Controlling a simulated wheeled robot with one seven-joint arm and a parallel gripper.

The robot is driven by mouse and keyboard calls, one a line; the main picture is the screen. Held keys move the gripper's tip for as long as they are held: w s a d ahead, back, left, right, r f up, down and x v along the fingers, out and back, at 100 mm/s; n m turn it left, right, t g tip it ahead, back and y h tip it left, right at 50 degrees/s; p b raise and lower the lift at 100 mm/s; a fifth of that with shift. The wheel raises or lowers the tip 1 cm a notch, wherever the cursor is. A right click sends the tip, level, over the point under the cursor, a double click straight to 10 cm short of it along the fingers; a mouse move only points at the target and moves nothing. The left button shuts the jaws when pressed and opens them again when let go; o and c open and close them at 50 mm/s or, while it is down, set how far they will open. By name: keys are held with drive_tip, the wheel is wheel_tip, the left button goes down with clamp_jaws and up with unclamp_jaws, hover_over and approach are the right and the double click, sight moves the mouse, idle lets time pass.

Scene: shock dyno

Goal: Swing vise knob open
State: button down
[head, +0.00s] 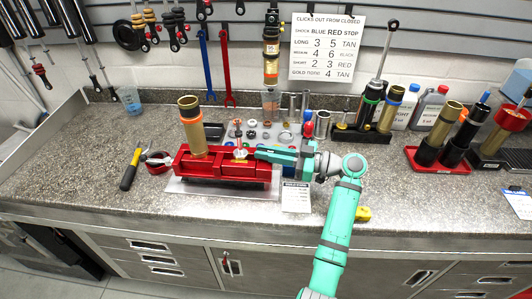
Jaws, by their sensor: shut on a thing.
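The red vise (215,168) sits on a pale plate on the counter, with a gold cylinder (192,128) standing upright at its left end. The vise knob (240,154) shows as a small pale piece on the vise's top, right of the middle. My gripper (250,152) reaches in from the right, low over the vise, with its tips at the knob. It is shut on the knob, though the fingertips are small and the exact contact is hard to see.
A small parts tray (265,132) stands behind the vise. Bottles and a red tray (425,167) of shocks stand right.

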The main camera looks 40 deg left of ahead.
drive_tip(key=shift+f+n+g+h, duration=0.1)
drive_tip(key=shift+n+g+h, duration=0.5)
drive_tip(key=shift+n+g, duration=0.45)
drive_tip(key=shift+s+a+g, duration=0.1)
drive_tip(key=shift+g, duration=0.35)
drive_tip(key=c, duration=1.8)
unclamp_jaws()
drive_tip(key=shift+o, duration=0.2)
drive_tip(key=shift+w+d, duration=0.25)
drive_tip(key=shift+d, duration=0.1)
drive_tip(key=v, duration=1)
